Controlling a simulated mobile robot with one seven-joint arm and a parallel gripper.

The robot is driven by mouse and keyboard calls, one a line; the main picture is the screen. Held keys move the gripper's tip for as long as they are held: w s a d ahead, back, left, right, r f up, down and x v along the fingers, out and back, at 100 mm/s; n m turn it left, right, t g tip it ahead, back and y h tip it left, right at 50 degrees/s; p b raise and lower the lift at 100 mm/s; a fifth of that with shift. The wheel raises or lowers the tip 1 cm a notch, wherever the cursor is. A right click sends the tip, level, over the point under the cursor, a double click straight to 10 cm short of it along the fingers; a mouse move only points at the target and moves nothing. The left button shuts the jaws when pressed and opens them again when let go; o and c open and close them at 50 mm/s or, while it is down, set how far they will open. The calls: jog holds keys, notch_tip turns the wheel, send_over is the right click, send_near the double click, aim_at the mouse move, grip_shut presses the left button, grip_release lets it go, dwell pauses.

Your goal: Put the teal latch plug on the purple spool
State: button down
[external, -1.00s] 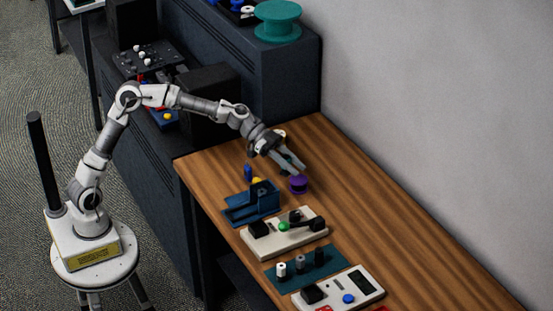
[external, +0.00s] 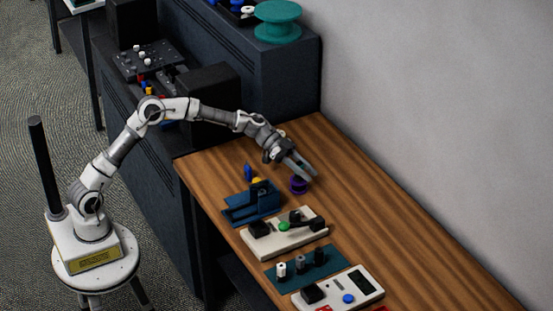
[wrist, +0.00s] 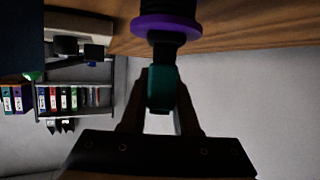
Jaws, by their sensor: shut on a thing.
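The purple spool (external: 298,187) stands on the wooden table, partly covered by my gripper (external: 302,170) in the external view. In the wrist view the spool (wrist: 165,26) shows its purple flange at the top centre, with a dark part below it. The teal latch plug (wrist: 160,90) is between my gripper's fingers (wrist: 160,100), which are shut on it. The plug lines up with the spool in the wrist view; whether they touch I cannot tell. The plug is hidden in the external view.
A blue holder (external: 252,205) with blue and yellow pieces is left of the spool. A cream board (external: 285,238), a teal mat with small posts (external: 318,255) and a white meter box (external: 345,290) lie nearer. A large teal spool (external: 278,22) sits on the cabinet. The table's right side is clear.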

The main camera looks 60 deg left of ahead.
jog(key=c, duration=0.7)
grip_release()
jog(key=shift+f, duration=0.1)
jog(key=shift+o, duration=0.2)
jog(key=p+v, duration=0.1)
jog(key=v, duration=1.1)
jog(key=s+a+n+g+y, duration=0.1)
jog(key=s+n+y, duration=0.35)
jog(key=s, duration=1.05)
jog(key=s+a+n+y, duration=0.2)
jog(key=s+a, duration=0.3)
jog(key=s, duration=0.3)
jog(key=s+a+n+t+y, duration=0.1)
jog(key=s+a+n+y, duration=0.2)
jog(key=s+a, duration=0.3)
jog(key=s+a+f+n+y, duration=0.1)
jog(key=s+a+n+y, duration=0.2)
jog(key=s, duration=0.8)
jog(key=shift+s+a+n+t, duration=0.25)
jog(key=shift+a+n, duration=0.3)
jog(key=shift+a, duration=0.65)
